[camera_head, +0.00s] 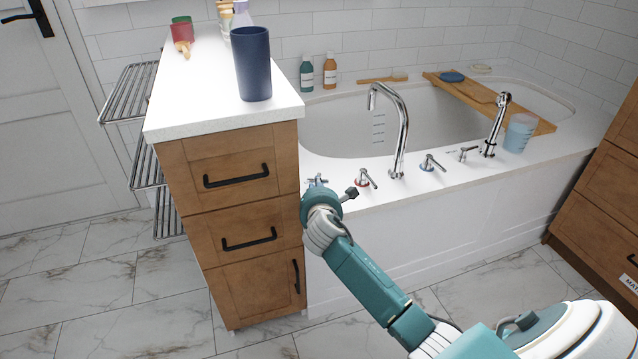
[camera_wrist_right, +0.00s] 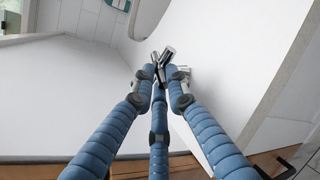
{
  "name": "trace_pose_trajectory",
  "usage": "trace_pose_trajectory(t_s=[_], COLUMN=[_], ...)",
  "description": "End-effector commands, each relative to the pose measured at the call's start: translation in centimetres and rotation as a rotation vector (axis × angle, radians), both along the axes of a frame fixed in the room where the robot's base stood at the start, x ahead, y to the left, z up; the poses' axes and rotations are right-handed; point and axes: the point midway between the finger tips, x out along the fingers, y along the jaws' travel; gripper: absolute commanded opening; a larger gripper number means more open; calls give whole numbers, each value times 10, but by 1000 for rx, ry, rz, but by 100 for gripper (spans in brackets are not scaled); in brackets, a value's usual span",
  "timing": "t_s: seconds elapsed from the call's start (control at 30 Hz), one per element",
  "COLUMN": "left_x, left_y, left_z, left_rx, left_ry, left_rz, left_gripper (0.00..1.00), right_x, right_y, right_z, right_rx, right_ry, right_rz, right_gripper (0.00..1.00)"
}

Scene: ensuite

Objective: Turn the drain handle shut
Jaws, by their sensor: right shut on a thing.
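The drain handle is a small chrome lever (camera_head: 317,181) on the white tub deck, close to the wooden cabinet; my right wrist partly hides it in the head view. My right gripper (camera_head: 318,190) reaches the deck there. In the right wrist view, the blue ribbed fingers of my right gripper (camera_wrist_right: 160,76) converge and are shut on the chrome handle (camera_wrist_right: 167,56). The handle's end sticks out past the fingertips, and its base is mostly hidden. My left gripper is not in view.
The cabinet (camera_head: 240,210) stands close on the left, with a dark blue cup (camera_head: 252,64) on top. Right of my gripper are a red-ringed tap handle (camera_head: 364,179), the tall spout (camera_head: 397,130) and a blue-ringed handle (camera_head: 431,164). A wooden tray (camera_head: 490,100) spans the bathtub.

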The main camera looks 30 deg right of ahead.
Motion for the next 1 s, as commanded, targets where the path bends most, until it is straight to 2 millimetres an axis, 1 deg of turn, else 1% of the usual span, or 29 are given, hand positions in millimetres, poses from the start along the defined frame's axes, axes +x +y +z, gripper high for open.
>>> trace_pose_trajectory(t_s=[0.03,0.4,0.43,0.5,0.53,1.0], left_x=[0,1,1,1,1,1], left_y=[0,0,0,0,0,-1], left_z=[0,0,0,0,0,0], left_rx=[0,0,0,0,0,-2], left_ry=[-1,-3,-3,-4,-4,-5], left_rz=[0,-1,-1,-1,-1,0], left_gripper=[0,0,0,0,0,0], right_x=[-2,-3,-3,-3,-3,-1], right_y=[2,3,3,2,2,1], right_z=[-10,-11,-11,-11,-11,-3], right_rx=[7,7,7,7,6,2], right_ry=[17,18,18,18,18,3], right_rz=[-18,-38,-38,-38,-38,-26], right_gripper=[0,0,17,31,34,34])
